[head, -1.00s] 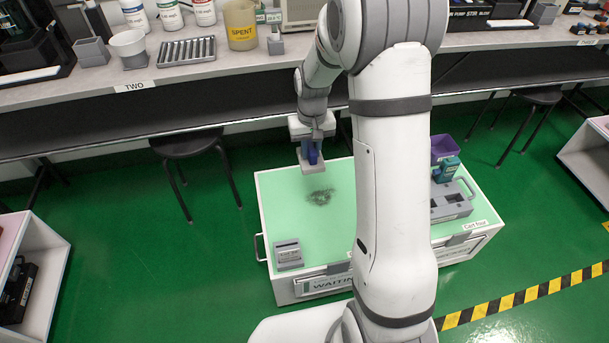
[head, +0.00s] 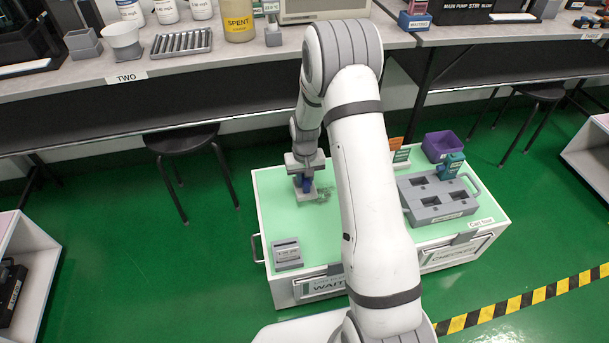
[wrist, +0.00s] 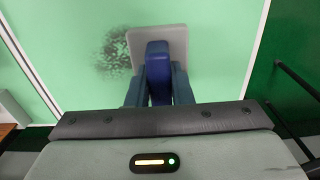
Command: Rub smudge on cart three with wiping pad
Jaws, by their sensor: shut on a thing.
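My gripper (head: 304,181) is shut on the blue handle (wrist: 158,72) of the wiping pad, a flat grey square (wrist: 136,42). The pad (head: 305,197) is low over the green cart top (head: 285,222); I cannot tell whether it touches. The dark speckled smudge (head: 326,194) lies just right of the pad in the head view, partly hidden by my arm. In the wrist view the smudge (wrist: 112,52) shows left of the pad, which covers its edge. The label at the cart's right end (head: 480,223) seems to read "Cart four".
On the cart, a small grey block (head: 287,254) stands front left. A grey slotted tray (head: 436,198) with a teal tester (head: 452,166) and a purple bin (head: 441,146) stand right. A bench (head: 190,70) runs behind. A stool (head: 182,139) stands behind left.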

